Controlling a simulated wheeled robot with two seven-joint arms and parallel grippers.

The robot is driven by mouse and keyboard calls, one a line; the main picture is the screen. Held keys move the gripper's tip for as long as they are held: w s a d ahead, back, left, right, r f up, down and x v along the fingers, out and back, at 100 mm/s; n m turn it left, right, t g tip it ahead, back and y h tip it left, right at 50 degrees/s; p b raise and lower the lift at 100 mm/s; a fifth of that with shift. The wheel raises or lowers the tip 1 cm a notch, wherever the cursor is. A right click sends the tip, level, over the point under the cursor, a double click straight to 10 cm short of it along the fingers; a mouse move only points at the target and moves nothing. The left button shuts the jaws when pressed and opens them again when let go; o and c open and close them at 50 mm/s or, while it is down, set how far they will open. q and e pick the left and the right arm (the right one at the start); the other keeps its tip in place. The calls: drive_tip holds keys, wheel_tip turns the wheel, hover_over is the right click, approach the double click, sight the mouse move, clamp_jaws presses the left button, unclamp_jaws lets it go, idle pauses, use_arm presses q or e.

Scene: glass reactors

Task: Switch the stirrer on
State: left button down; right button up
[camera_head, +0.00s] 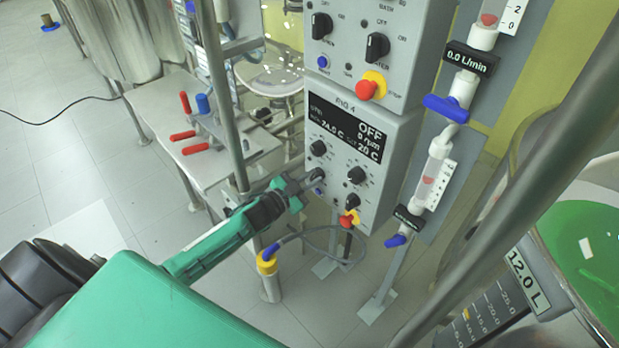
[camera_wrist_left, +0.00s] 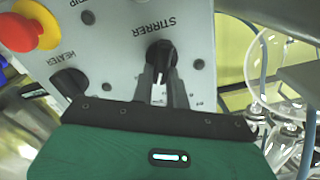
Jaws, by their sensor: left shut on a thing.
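The stirrer knob, labelled STIRRER, is a black rotary knob (camera_wrist_left: 161,54) on the grey front of the lower control box (camera_head: 390,140). The box's display (camera_head: 345,128) reads OFF, 0 rpm, 20 C. My left gripper (camera_head: 312,177) reaches the lower left of this box, and its tips hide most of the knob in the head view. In the left wrist view the two dark fingers (camera_wrist_left: 163,85) are closed on the knob from both sides. The knob's exact angle is hard to tell. My right gripper is not in view.
A heater knob (camera_wrist_left: 70,82) and a red stop button on a yellow base (camera_wrist_left: 30,32) are near the stirrer knob. A second control box (camera_head: 385,65) sits above. Flowmeters (camera_head: 432,180) stand right of the box.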

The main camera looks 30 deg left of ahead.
use_arm(q)
drive_tip(key=shift+d+m, duration=0.1)
drive_tip(key=shift+m, duration=0.9)
drive_tip(key=shift+s+d+f+m+b, duration=0.15)
drive_tip(key=shift+m+b, duration=0.1)
drive_tip(key=shift+m, duration=1)
drive_tip(key=shift+w+f+m+b, duration=0.1)
drive_tip(key=shift+m+b, duration=0.15)
drive_tip(key=shift+m, duration=1)
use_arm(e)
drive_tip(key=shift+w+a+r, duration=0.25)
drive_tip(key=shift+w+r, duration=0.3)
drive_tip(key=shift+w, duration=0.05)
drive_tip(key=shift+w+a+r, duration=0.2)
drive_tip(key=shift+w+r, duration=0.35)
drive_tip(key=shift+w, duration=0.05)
use_arm(q)
drive_tip(key=c, duration=1.4)
unclamp_jaws()
drive_tip(key=shift+s, duration=0.1)
